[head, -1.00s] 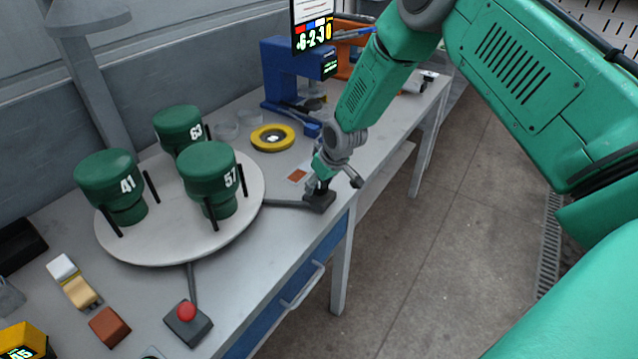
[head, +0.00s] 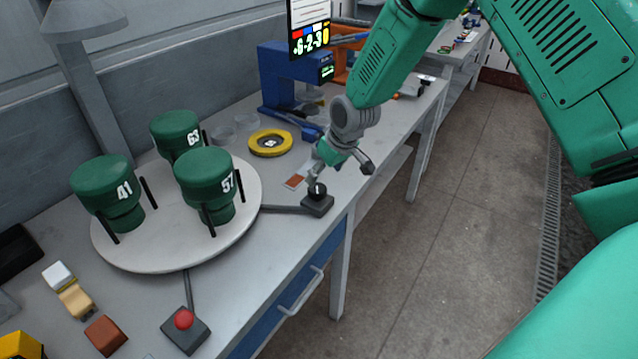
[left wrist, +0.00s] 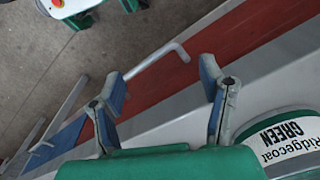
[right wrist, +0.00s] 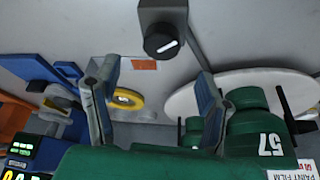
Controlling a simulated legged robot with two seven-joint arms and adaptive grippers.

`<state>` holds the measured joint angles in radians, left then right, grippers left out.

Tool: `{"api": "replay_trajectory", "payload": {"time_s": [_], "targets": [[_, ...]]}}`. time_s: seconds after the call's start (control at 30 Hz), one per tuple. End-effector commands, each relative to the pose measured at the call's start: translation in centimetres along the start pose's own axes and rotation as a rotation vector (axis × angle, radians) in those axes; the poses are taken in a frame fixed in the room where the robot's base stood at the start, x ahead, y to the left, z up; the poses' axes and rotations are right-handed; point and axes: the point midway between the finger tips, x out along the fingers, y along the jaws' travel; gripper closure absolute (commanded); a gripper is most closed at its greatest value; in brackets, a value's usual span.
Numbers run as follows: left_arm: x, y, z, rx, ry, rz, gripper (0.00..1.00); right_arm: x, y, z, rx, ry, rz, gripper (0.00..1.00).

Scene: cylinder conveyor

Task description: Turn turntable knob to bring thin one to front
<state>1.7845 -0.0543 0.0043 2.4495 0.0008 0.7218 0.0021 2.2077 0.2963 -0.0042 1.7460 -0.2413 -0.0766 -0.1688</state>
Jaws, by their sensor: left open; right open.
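The round white turntable (head: 150,250) carries three green capped cylinders: 41 (head: 103,185), 63 (head: 174,130) and 57 (head: 207,175). Each stands beside thin black posts; 57 is nearest the knob side, 63 at the back. I cannot tell which is thinnest. The black knob (head: 317,189) sits on a dark base joined to the turntable by a bar; its white mark shows in the right wrist view (right wrist: 161,40). My right gripper (head: 340,172) is open and empty, just above and beside the knob. My left gripper (left wrist: 162,72) is open and empty, away from the turntable.
A red button (head: 184,319) on a dark box stands at the front edge. A yellow ring (head: 270,143) and a blue press (head: 285,80) lie behind the knob. Small blocks (head: 105,335) are at front left. A container labelled Ridgecoat GREEN (left wrist: 285,140) is near the left gripper.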

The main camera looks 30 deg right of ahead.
Motion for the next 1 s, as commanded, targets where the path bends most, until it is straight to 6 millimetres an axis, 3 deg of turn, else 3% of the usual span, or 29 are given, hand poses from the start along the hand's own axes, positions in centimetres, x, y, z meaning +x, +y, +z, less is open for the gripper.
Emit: {"api": "replay_trajectory", "payload": {"time_s": [0.1,0.23,0.6,0.8,1.0], "targets": [[0.0,0.0,0.0,0.0,0.0,0.0,0.36,-2.1,0.1,-0.1,0.001,0.001,0.0,0.36],[0.0,0.0,-0.1,0.0,0.0,0.0,0.36,-3.3,0.1,0.0,0.001,-0.002,-0.001,0.36],[0.1,0.0,-0.3,0.0,-0.002,0.0,0.36,-3.8,0.1,0.0,0.0,-0.003,-0.001,0.36],[-2.1,0.0,-0.5,0.0,-0.002,0.0,0.36,-6.3,0.4,-0.1,-0.072,0.002,-0.032,0.36],[-2.0,0.0,-0.4,0.0,-0.003,0.0,0.36,-4.7,0.4,0.1,-0.086,-0.002,-0.035,0.36]]}}
